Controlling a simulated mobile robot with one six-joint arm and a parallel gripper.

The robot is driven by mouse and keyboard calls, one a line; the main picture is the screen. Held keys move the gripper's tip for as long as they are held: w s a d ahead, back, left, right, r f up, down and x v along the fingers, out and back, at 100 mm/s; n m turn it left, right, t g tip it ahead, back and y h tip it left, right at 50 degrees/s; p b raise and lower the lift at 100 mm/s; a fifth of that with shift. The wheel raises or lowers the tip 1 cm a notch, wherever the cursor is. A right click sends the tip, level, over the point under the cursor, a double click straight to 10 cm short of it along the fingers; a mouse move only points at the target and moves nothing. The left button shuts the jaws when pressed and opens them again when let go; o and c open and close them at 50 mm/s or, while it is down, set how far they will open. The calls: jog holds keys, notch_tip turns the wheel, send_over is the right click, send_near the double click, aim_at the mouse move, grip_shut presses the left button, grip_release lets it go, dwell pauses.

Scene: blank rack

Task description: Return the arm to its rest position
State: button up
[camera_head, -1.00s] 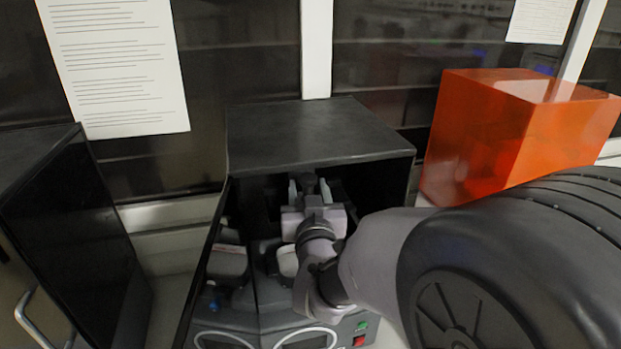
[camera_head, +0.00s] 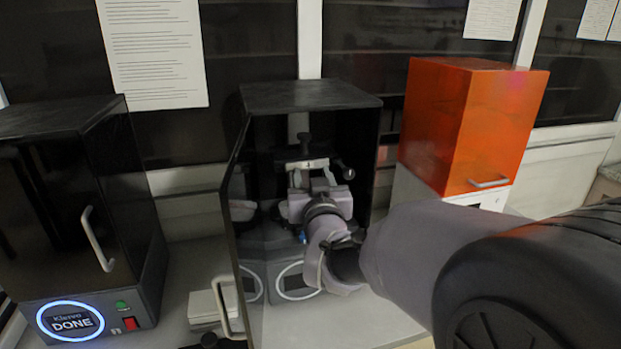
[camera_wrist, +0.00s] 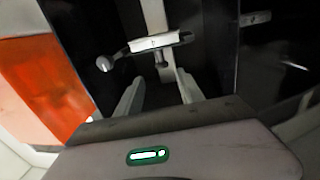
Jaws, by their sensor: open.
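My gripper (camera_head: 311,178) is in the open front of the middle black machine (camera_head: 310,97). In the wrist view its two pale fingers (camera_wrist: 158,88) are apart with nothing between them. The bracket also shows in the head view (camera_head: 305,163), above and behind my gripper. My arm reaches in from the lower right and hides part of the machine's base.
The machine's open door (camera_head: 236,215) stands close left of my gripper. A closed black machine (camera_head: 75,190) reading "DONE" stands at the left. An orange-hooded machine (camera_head: 465,125) stands at the right, near my arm. A small pale box (camera_head: 205,305) lies on the bench.

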jog(key=s+d+f+m+g, duration=0.2)
jog(key=s+d+f+g, duration=0.1)
jog(key=s, duration=0.8)
jog(key=s+d+f+m+g, duration=0.2)
jog(key=s+d+f+g, duration=0.2)
jog(key=s, duration=0.8)
jog(key=s+d+f+m+g, duration=0.1)
jog(key=s+d+f+g, duration=0.2)
jog(key=s, duration=0.9)
jog(key=shift+d+f+m+g, duration=0.25)
jog(key=shift+f+m+g, duration=0.15)
jog(key=shift+g, duration=0.6)
jog(key=shift+o, duration=0.2)
jog(key=shift+r, duration=0.1)
